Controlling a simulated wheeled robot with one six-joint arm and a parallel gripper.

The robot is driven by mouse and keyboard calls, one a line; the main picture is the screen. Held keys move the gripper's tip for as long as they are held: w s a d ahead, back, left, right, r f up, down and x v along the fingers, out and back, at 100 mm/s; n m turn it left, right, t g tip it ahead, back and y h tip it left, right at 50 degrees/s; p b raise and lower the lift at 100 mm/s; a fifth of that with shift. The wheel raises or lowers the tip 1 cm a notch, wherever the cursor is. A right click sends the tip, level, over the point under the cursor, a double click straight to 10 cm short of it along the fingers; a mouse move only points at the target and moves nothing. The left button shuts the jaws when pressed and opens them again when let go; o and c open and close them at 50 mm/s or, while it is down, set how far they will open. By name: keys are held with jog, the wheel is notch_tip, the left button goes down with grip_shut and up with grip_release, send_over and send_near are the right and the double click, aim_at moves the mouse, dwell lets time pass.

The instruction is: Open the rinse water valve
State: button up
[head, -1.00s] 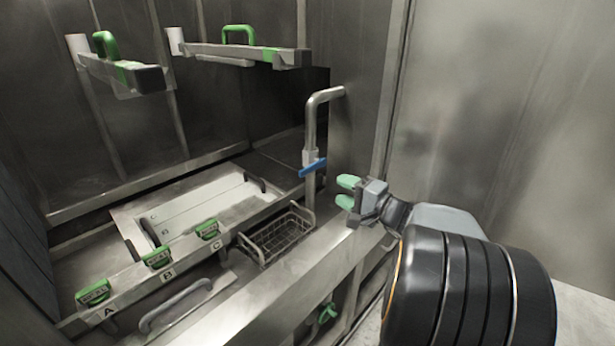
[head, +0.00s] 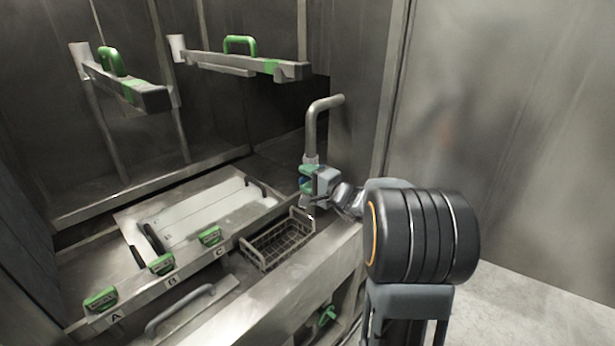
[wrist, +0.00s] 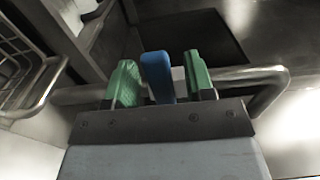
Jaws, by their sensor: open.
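The rinse water valve has a blue lever handle (wrist: 158,76) on a grey bent pipe (head: 312,125) that comes out of the wall. In the head view my gripper (head: 307,180) is at the valve and hides most of the handle; a little blue shows between the fingers. In the wrist view the blue handle stands between my two green fingertips (wrist: 161,84). The pipe also shows in the wrist view (wrist: 250,75), running behind the fingers.
A wire basket (head: 278,240) hangs just left of and below my gripper. Green latches marked A (head: 100,299), B (head: 161,264) and C (head: 209,236) line the panel front. Two bars with green handles (head: 240,45) stick out above. A green knob (head: 327,315) sits low.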

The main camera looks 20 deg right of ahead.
jog(key=shift+w, duration=0.1)
jog(key=shift+c, duration=0.3)
grip_shut()
